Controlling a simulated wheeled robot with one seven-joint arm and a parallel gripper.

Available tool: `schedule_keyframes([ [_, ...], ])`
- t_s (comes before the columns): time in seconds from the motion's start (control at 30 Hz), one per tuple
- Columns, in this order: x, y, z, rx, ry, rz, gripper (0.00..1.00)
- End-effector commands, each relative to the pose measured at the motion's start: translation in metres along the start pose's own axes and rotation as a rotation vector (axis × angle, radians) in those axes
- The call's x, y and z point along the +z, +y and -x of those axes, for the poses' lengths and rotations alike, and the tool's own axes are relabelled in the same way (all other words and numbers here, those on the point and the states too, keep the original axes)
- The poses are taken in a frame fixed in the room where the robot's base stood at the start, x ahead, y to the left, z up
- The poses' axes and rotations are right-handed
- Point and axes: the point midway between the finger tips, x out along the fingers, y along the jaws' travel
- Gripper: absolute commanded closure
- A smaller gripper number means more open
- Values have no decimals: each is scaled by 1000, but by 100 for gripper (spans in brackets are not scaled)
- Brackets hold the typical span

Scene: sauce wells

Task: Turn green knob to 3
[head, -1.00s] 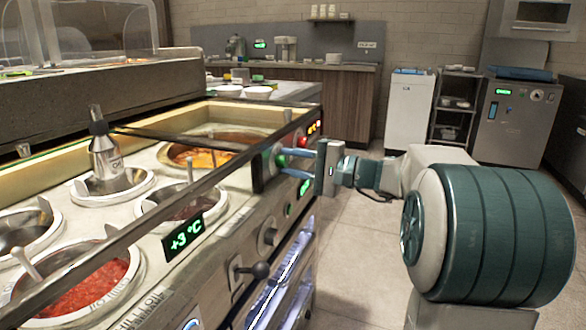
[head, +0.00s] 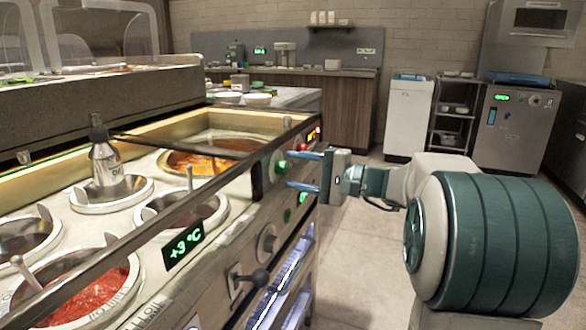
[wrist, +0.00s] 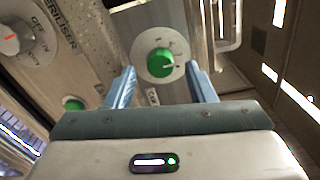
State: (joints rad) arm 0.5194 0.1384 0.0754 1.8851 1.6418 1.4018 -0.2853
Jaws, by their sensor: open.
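The green knob (wrist: 160,62) sits on a pale round dial in the wrist view. Its white mark points right and slightly down; the dial's numbers are too small to read. In the head view the knob (head: 281,167) shows on the front panel of the sauce-well counter. My gripper (head: 289,169) is open, with its blue fingers pointing at the panel, one above the other and apart from the knob. In the wrist view my gripper (wrist: 160,70) has one finger on each side of the knob, and nothing is held.
A black lever (head: 255,277) and a grey knob (head: 267,243) stick out nearer. A rail runs along the counter's edge.

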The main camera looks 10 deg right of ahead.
Motion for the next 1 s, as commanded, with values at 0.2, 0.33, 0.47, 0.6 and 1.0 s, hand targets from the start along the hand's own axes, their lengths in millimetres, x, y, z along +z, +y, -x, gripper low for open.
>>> schedule_keyframes([
  [0.2, 0, -4, 50, 0, 7, -2, 50],
  [0.33, 0, -4, 79, 0, 6, -3, 50],
  [0.47, 0, -3, 102, -1, 5, -2, 50],
  [0.6, 0, -2, 118, -1, 3, -1, 50],
  [1.0, 0, 0, 124, 0, 1, 0, 50],
])
